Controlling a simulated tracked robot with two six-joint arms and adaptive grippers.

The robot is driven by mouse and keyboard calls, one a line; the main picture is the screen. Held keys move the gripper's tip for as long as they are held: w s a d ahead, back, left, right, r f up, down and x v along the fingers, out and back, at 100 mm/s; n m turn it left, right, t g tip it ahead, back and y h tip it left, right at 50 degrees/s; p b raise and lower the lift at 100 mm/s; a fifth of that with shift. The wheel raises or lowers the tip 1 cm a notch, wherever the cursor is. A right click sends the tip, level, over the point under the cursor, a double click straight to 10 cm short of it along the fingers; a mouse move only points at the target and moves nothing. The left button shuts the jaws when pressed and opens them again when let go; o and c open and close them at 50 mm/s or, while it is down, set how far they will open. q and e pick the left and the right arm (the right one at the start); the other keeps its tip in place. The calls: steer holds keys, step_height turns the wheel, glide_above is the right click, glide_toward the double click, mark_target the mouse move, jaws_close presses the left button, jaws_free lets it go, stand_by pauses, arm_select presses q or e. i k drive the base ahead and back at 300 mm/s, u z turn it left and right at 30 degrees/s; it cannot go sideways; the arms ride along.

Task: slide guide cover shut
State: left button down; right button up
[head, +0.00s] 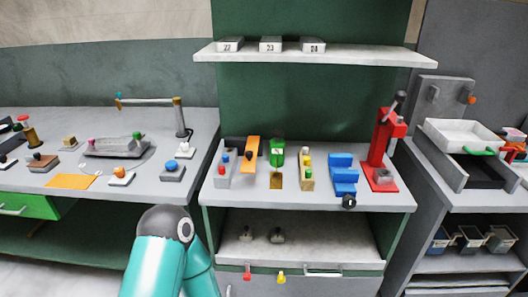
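No part is clearly recognisable as the guide cover. On the middle bench (225,198) stand several small fixtures. They include a grey one with blue and red knobs (223,172), an upright orange plate (252,152), a green device (277,154) by a gold plate, and a tan block with coloured knobs (306,172). To their right are a blue stepped block (342,176) with a black knob at its front and a red lever press (385,150). A teal and grey link of my arm rises at the bottom left of centre. Neither gripper shows.
A shelf (350,56) with numbered white bins hangs above. The left bench (205,122) carries a tray, knobs and a raised bar on a post. At right, a white tray (465,135) sits near a green handle. The middle bench's front strip is mostly clear.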

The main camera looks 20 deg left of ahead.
mark_target(250, 157)
steer(key=i, duration=0.9)
